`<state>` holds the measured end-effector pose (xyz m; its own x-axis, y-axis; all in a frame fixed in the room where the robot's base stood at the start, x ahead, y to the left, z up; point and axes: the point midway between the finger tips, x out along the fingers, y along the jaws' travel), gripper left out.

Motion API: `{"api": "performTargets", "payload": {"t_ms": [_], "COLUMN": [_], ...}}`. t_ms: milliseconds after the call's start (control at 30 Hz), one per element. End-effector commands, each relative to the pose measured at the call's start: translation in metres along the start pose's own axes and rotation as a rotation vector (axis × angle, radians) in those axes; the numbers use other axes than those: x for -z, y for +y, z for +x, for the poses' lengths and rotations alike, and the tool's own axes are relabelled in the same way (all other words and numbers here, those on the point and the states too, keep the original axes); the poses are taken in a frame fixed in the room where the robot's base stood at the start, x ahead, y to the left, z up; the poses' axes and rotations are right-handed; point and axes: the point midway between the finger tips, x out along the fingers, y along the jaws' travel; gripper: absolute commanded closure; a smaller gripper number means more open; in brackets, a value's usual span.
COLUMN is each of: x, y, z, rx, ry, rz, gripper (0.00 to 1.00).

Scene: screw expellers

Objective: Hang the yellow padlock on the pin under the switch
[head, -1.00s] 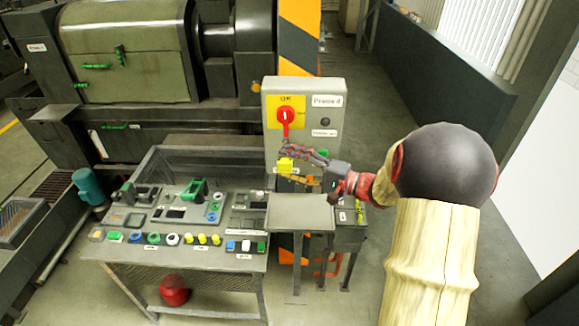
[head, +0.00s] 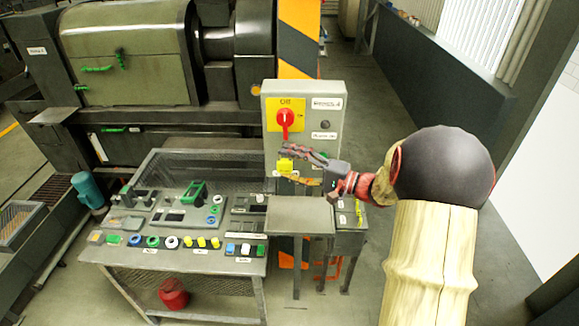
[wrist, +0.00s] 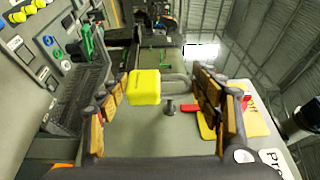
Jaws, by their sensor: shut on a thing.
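The yellow padlock (head: 285,165) is in my gripper (head: 304,166), in front of the grey switch box (head: 331,118). In the wrist view, the padlock's yellow body (wrist: 143,87) lies by the left finger and its grey shackle reaches toward the right finger. My gripper (wrist: 160,88) is shut on the padlock. The red switch (head: 285,121) sits on a yellow plate above the padlock. In the wrist view, a short dark pin (wrist: 171,106) stands out from the box beside the shackle. I cannot tell that the shackle is around it. The pin is not discernible in the head view.
A control bench (head: 130,248) with several coloured buttons stands left of the box. A small grey table (head: 299,215) stands below my gripper. A green press (head: 125,60) is behind.

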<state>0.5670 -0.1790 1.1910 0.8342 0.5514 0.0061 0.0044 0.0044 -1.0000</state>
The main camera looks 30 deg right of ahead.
Motion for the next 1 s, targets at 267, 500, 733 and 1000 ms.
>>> {"api": "performTargets", "payload": {"t_ms": [267, 500, 733, 1000], "x": [0.006, 0.011, 0.013, 0.013], "y": [0.000, 0.000, 0.000, 0.000], "z": [0.003, 0.005, 0.005, 0.005], "rx": [0.000, 0.000, 0.001, 0.000], "ry": [0.000, 0.000, 0.000, 0.000], "rz": [-0.001, 0.000, 0.000, 0.000], "gripper": [0.67, 0.67, 0.67, 0.67]}}
